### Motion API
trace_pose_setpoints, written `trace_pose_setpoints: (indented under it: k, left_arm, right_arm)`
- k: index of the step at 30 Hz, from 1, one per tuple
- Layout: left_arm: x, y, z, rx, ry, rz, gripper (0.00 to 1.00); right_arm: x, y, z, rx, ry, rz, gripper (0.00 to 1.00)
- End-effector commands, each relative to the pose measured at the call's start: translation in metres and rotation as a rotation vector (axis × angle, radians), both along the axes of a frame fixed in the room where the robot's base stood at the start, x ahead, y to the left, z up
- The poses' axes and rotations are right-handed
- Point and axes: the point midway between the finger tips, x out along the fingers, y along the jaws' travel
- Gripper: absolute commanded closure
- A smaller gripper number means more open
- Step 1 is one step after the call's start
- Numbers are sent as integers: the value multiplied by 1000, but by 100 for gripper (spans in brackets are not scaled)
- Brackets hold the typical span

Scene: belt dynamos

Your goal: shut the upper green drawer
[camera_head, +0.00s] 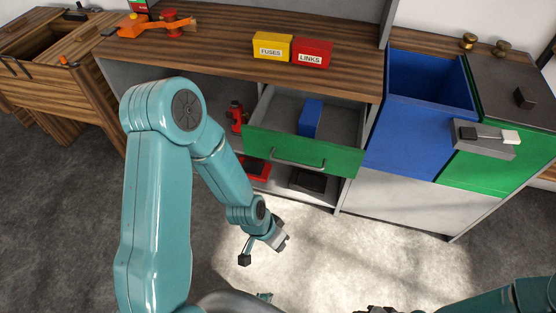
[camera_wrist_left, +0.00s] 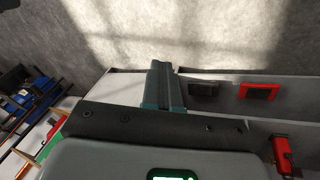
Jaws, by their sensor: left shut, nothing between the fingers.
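The upper green drawer (camera_head: 335,159) is pulled out of the grey cabinet below the wooden top. Its front has a grey bar handle (camera_head: 298,161), and a blue block (camera_head: 311,117) stands inside. My left gripper (camera_head: 283,241) is in front of and below the drawer front, apart from it.
Below the drawer, an open shelf holds a red box (camera_head: 257,169) and a dark tray (camera_head: 308,181). A red object (camera_head: 236,116) stands left of the drawer. Yellow (camera_head: 272,46) and red (camera_head: 312,53) boxes sit on top. A blue bin (camera_head: 420,130) stands right. The floor in front is clear.

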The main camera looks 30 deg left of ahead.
Motion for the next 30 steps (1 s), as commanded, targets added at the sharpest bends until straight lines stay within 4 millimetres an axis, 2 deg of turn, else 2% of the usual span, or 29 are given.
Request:
trace_pose_setpoints:
  k: [1, 3, 6, 9, 12, 15, 18, 20, 23, 30]
  left_arm:
    - [23, 20, 12, 33, -82, -80, 100]
    - [45, 44, 37, 83, -182, -230, 100]
    - [67, 77, 78, 161, -321, -442, 100]
    - [79, 103, 120, 243, -446, -633, 100]
    - [83, 120, 154, 315, -540, -783, 100]
    - [83, 129, 176, 365, -597, -880, 100]
    - [84, 132, 184, 387, -622, -926, 100]
    - [85, 131, 183, 389, -625, -936, 100]
    - [92, 128, 171, 386, -624, -938, 100]
    - [117, 115, 127, 384, -622, -938, 100]
  right_arm:
    - [0, 0, -11, 0, 0, 0, 57]
    - [0, 0, -19, 0, 0, 0, 57]
    - [0, 0, -28, 0, 0, 0, 57]
    - [0, 0, -36, 0, 0, 0, 57]
    - [0, 0, -41, 0, 0, 0, 57]
    - [0, 0, -43, 0, 0, 0, 57]
    - [0, 0, -43, 0, 0, 0, 57]
    - [0, 0, -43, 0, 0, 0, 57]
    - [0, 0, -44, 0, 0, 0, 57]
    - [0, 0, -50, 0, 0, 0, 57]
